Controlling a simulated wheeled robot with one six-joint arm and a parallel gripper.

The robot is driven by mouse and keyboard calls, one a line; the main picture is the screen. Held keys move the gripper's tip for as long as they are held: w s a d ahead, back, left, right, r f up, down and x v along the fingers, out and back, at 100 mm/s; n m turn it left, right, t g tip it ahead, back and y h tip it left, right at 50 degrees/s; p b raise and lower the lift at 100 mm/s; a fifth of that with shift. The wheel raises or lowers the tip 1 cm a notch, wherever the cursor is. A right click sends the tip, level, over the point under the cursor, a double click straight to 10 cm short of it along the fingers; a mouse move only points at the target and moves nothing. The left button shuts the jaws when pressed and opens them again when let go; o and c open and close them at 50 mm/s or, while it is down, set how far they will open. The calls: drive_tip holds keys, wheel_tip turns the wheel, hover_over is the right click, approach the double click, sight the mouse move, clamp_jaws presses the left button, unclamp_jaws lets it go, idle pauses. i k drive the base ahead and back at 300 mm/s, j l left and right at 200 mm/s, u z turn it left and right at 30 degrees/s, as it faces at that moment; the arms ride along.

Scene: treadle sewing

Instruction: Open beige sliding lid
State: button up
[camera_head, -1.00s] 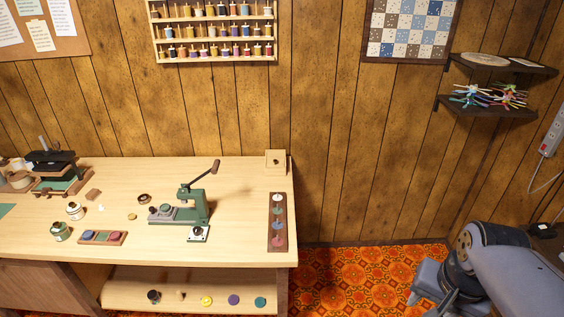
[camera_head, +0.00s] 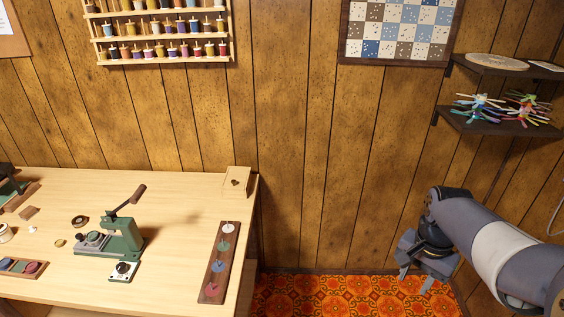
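A small beige box (camera_head: 236,182) with a dark mark on its front stands at the back right corner of the wooden table. It is the only thing I see that could carry the beige sliding lid; at this size I cannot tell the lid from the box or whether it is open. My gripper (camera_head: 415,279) hangs at the right, over the orange carpet, pointing down. Its two fingers look apart, with nothing between them. It is well to the right of the box and touches nothing.
The table (camera_head: 180,282) holds a green hand press (camera_head: 122,240) and a dark strip with several coloured discs (camera_head: 219,262). A dark wall shelf (camera_head: 500,122) with coloured bundles is above my arm. The space between table and gripper is clear.

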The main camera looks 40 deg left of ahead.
sight(236, 178)
drive_tip(key=i+u, duration=0.4)
drive_tip(key=i+l+u, duration=0.1)
drive_tip(key=i+u, duration=0.3)
drive_tip(key=i+l+u, duration=0.2)
drive_tip(key=i+u, duration=0.15)
drive_tip(key=i+j+u, duration=0.5)
drive_tip(key=i+u, duration=0.35)
drive_tip(key=i+j, duration=0.2)
drive_tip(key=i, duration=0.15)
drive_tip(key=z, duration=0.05)
